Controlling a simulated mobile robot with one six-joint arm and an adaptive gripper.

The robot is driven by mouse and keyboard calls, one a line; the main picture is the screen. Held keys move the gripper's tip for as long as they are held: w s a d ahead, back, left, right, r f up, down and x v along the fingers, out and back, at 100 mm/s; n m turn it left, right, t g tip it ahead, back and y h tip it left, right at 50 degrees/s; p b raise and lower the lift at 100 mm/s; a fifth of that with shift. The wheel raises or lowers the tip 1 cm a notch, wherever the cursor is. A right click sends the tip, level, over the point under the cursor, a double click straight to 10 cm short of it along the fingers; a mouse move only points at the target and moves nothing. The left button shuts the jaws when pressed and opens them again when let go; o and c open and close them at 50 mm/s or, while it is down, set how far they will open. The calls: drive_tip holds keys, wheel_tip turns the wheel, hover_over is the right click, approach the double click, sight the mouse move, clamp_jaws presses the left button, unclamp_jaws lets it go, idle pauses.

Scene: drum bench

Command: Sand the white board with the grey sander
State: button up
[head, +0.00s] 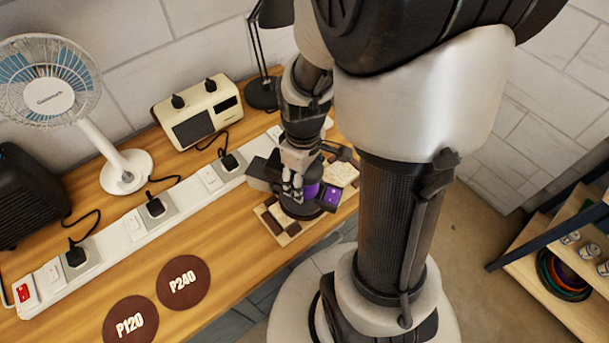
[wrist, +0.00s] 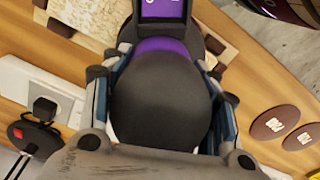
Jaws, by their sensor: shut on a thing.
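The sander is dark grey with a purple band; its rounded body fills the middle of the wrist view (wrist: 160,105). In the head view its purple part (head: 311,191) shows below my gripper (head: 291,182). My gripper is shut around the sander body, a finger on each side. A pale, blotchy board (head: 342,172) with dark brown blocks at its edges lies beyond and beneath the sander; it also shows at the top left of the wrist view (wrist: 92,22). The sander covers part of the board area. Whether its pad touches the board is hidden.
Two brown sanding discs, P120 (head: 130,319) and P240 (head: 183,282), lie on the wooden bench (head: 110,262). A white power strip (head: 134,226) with plugs runs along the back. A fan (head: 124,172), a cream device (head: 197,113) and a dark lamp (head: 262,93) stand behind.

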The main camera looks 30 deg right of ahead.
drive_tip(key=shift+w+a, duration=0.1)
drive_tip(key=shift+s+a+f, duration=0.15)
drive_tip(key=shift+s+a, duration=0.05)
drive_tip(key=shift+a, duration=0.65)
drive_tip(key=shift+s+a+f, duration=0.1)
drive_tip(key=shift+s+a, duration=0.1)
drive_tip(key=shift+a, duration=0.6)
drive_tip(key=shift+d, duration=0.3)
